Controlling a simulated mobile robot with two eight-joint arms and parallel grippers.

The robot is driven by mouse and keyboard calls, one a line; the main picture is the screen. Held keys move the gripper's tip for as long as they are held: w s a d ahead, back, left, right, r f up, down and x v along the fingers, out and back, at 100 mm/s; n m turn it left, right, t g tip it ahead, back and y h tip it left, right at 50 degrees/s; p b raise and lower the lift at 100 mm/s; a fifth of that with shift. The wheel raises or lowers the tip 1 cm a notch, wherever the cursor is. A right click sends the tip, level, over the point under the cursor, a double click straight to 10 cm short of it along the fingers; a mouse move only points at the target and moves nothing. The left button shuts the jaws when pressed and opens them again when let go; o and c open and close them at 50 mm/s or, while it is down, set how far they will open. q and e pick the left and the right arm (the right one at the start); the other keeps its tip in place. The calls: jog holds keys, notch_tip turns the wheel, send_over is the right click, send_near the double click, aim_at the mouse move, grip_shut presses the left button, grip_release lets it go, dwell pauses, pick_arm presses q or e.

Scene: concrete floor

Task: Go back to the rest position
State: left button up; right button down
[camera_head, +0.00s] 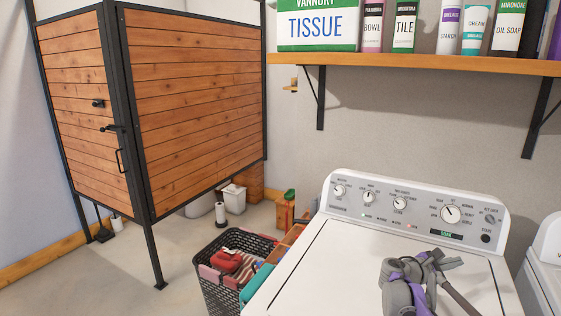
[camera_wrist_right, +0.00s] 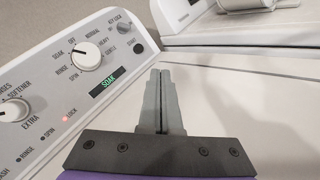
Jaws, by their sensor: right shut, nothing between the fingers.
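My right gripper (camera_head: 447,262) is over the top of the white washing machine (camera_head: 310,262), in front of its control panel (camera_head: 420,212). In the right wrist view my right gripper (camera_wrist_right: 160,72) has its grey fingers together, with nothing between them. The control panel (camera_wrist_right: 70,60) with its dials shows to the left of the fingers, apart from them. A small display on the panel reads SOAK (camera_wrist_right: 108,82). My left gripper is not in view.
A shelf (camera_head: 430,65) with a tissue box (camera_head: 317,25) and several bottles hangs above the machine. A dark laundry basket (camera_head: 215,290) stands left of it. A second white machine (camera_head: 545,265) is at the right. A wood-panelled stall (camera_head: 195,110) stands at the left.

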jog(key=s+a+m+y, duration=0.1)
jog(key=s+a, duration=0.1)
jog(key=s+a+m+y+p, duration=0.1)
jog(key=s+a, duration=0.1)
jog(key=s, duration=0.1)
jog(key=s+a+r+m+y+p, duration=0.1)
jog(key=s+a+m+y, duration=0.1)
jog(key=s, duration=0.1)
jog(key=shift+s+a, duration=0.1)
jog(key=shift+s, duration=0.05)
jog(key=s+a+m+y, duration=0.1)
jog(key=s+a, duration=0.2)
jog(key=s+a+m+y+p, duration=0.1)
jog(key=s+a, duration=0.2)
jog(key=s+a+f+m+y+p, duration=0.1)
jog(key=s+a+m+y, duration=0.1)
jog(key=s, duration=0.1)
jog(key=shift+s+a, duration=0.4)
jog(key=s+a+f+m+y+p, duration=0.1)
jog(key=s+a+f+m+y, duration=0.2)
jog(key=s+a, duration=0.5)
jog(key=s+a+f+m+y+p, duration=0.2)
jog(key=s+a+f+m+y, duration=0.1)
jog(key=s+a, duration=0.6)
jog(key=shift+s+f+m+t+y+p, duration=0.3)
jog(key=shift+s+m+t+y, duration=0.15)
jog(key=shift+m+y, duration=0.5)
